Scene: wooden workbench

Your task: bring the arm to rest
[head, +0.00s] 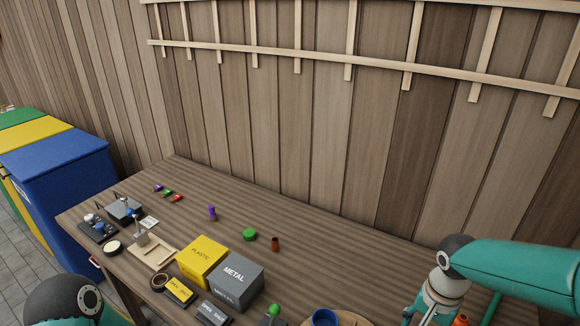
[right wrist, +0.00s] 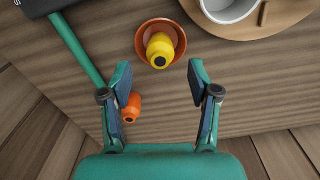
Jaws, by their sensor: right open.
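My right arm comes in from the right in the head view, and its gripper (head: 424,312) is low over the bench's right part, partly cut off by the frame. In the right wrist view the right gripper (right wrist: 161,75) is open with nothing between its fingers. Just beyond the fingertips, a yellow piece (right wrist: 160,50) with a dark hole stands in a terracotta bowl (right wrist: 143,36). An orange piece (right wrist: 132,108) lies beside the left finger in that view. Part of my left arm shows at the lower left of the head view; its gripper is out of view.
The wooden workbench (head: 330,270) holds a yellow PLASTIC box (head: 202,254), a grey METAL box (head: 235,275), a green round piece (head: 250,234) and a brown cup (head: 276,244). A white cup (right wrist: 228,9) and green bar (right wrist: 75,45) are near the right gripper.

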